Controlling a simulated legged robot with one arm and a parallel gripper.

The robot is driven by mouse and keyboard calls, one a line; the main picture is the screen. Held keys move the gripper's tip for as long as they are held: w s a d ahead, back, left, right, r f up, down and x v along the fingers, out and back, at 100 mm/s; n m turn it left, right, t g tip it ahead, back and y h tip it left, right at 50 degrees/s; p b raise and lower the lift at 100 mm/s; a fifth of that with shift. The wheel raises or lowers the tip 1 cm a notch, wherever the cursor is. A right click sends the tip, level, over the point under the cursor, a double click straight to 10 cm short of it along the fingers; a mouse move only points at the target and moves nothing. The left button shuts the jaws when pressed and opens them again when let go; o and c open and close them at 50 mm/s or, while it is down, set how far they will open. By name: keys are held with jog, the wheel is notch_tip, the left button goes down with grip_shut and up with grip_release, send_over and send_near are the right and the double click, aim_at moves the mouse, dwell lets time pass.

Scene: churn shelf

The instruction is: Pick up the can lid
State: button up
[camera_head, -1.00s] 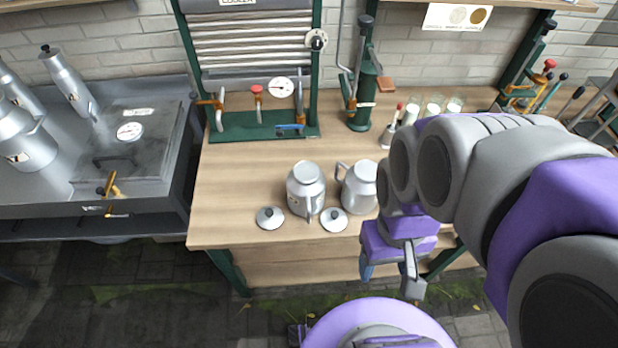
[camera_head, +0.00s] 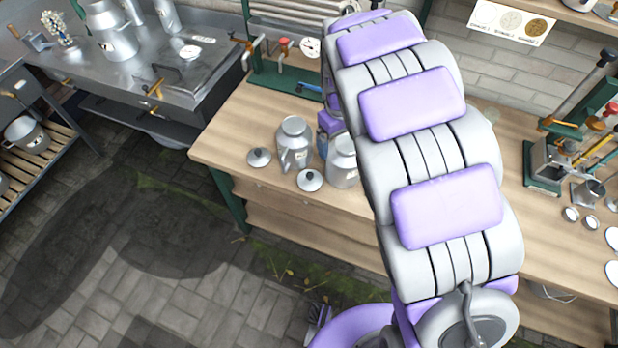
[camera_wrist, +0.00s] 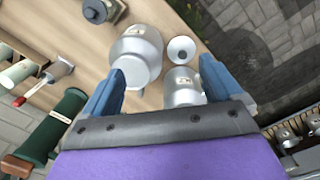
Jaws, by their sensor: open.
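Two can lids, round grey discs with dark knobs, lie on the wooden bench near its front edge in the head view: a left lid (camera_head: 259,158) and a right lid (camera_head: 310,180). A left metal can (camera_head: 294,146) and a right metal can (camera_head: 342,162) stand just behind them, the right one partly hidden by my arm. In the wrist view my gripper (camera_wrist: 162,68) is open and empty, its blue fingers apart above the bench. A larger can (camera_wrist: 138,62), a smaller-looking can (camera_wrist: 183,88) and one lid (camera_wrist: 182,50) show between and beyond the fingers.
The wooden bench (camera_head: 225,140) has bare room left of the lids. A green-framed cooler stand (camera_head: 285,80) is behind the cans. A metal counter (camera_head: 130,65) is at the left.

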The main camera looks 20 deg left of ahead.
jog(key=w+a+f+n, duration=0.2)
jog(key=a+f, duration=0.3)
jog(key=a, duration=0.2)
jog(key=b, duration=0.2)
send_over(310, 174)
jog(key=shift+n+y, duration=0.3)
jog(key=shift+n, duration=0.1)
notch_tip(310, 174, down, 12)
jog(key=shift+s+a+r, duration=0.1)
jog(key=shift+r, duration=0.1)
jog(key=shift+d+f, duration=0.3)
jog(key=shift+f, duration=0.4)
jog(key=f, duration=0.3)
jog(key=f+b, duration=0.1)
jog(key=f, duration=0.1)
jog(key=shift+a, duration=0.35)
jog(key=shift+r, duration=0.15)
jog(key=shift+d, duration=0.15)
jog(key=c, duration=0.7)
